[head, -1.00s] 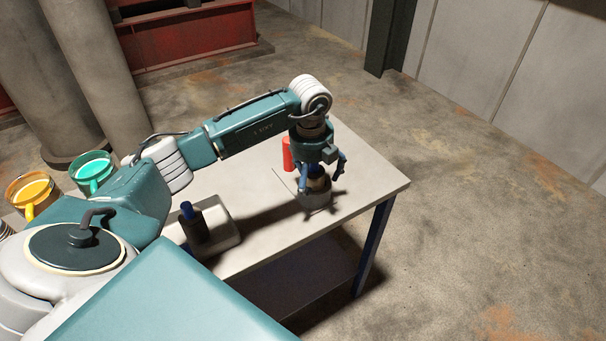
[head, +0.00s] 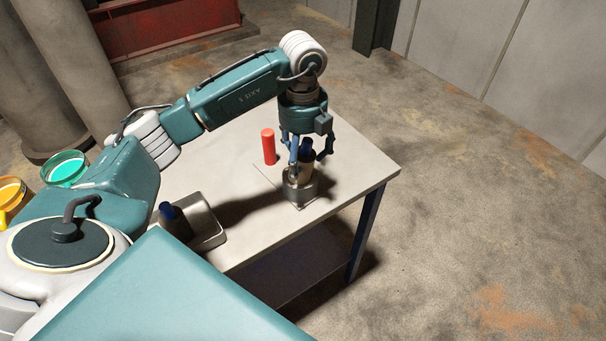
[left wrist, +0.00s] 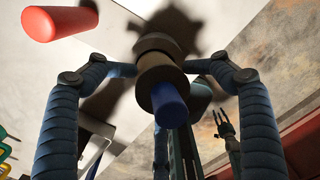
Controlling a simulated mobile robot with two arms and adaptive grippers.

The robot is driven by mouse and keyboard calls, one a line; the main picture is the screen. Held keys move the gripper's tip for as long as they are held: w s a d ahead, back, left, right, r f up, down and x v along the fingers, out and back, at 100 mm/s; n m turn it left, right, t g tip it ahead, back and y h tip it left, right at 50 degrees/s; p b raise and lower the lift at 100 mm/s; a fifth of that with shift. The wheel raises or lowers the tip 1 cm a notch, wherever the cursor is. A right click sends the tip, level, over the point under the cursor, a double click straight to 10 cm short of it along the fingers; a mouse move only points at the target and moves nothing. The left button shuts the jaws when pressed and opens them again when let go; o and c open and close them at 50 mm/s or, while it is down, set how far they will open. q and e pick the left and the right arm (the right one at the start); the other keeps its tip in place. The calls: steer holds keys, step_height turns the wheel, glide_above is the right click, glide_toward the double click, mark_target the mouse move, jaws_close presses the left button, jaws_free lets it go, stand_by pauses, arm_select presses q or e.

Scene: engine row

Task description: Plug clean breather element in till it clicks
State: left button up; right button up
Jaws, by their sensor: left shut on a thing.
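The breather element (head: 306,160) has a tan body and a blue cap. My left gripper (head: 306,165) is shut on it and holds it upright at the grey round socket (head: 300,191) near the table's right end. The element's lower end is at the socket's mouth; how deep it sits is hidden. In the left wrist view, the element (left wrist: 168,105) stands between the fingers, blue end towards the camera. A small dark pronged shape far off there may be my right gripper (left wrist: 224,120); its jaws are unclear.
A red cylinder (head: 268,147) stands on the table behind the socket. A grey tray (head: 210,232) at the left holds a dark element with a blue cap (head: 172,220). The table's right edge is near the socket.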

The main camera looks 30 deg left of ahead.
mark_target(304, 140)
arm_select(q)
steer(key=shift+w+d+r, duration=0.1)
steer(key=shift+w+r, duration=0.05)
steer(key=shift+r, duration=1.85)
